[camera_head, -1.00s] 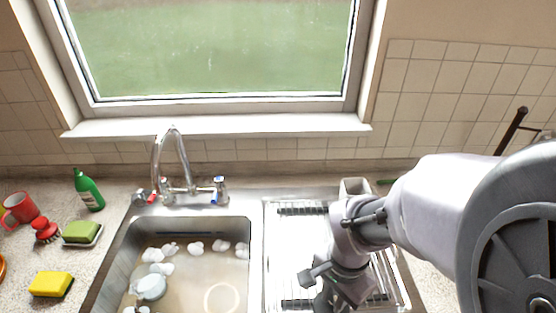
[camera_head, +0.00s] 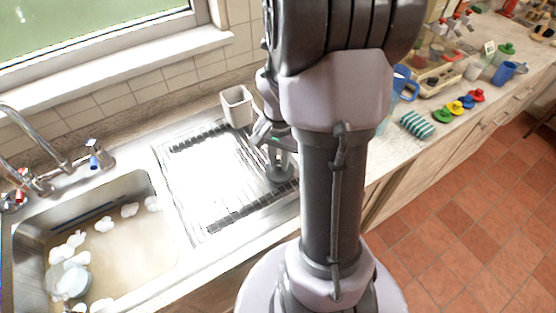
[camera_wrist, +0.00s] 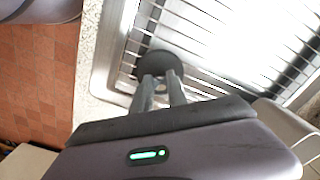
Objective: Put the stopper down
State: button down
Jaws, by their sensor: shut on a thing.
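The stopper (camera_wrist: 158,64) is a dark grey round piece. In the wrist view it sits between the fingertips of my gripper (camera_wrist: 161,82), which is shut on it. In the head view the stopper (camera_head: 279,173) shows as a small grey shape below my gripper (camera_head: 277,158), over the right side of the draining rack (camera_head: 225,208), near the counter edge. My arm hides part of this area. I cannot tell whether the stopper touches the rack.
A grey-beige holder (camera_head: 237,106) stands at the back of the draining board. The sink (camera_head: 120,250) on the left holds cloudy water, foam and a pale dish.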

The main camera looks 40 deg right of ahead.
jog(key=c, duration=1.3)
grip_release()
jog(key=shift+f, duration=0.1)
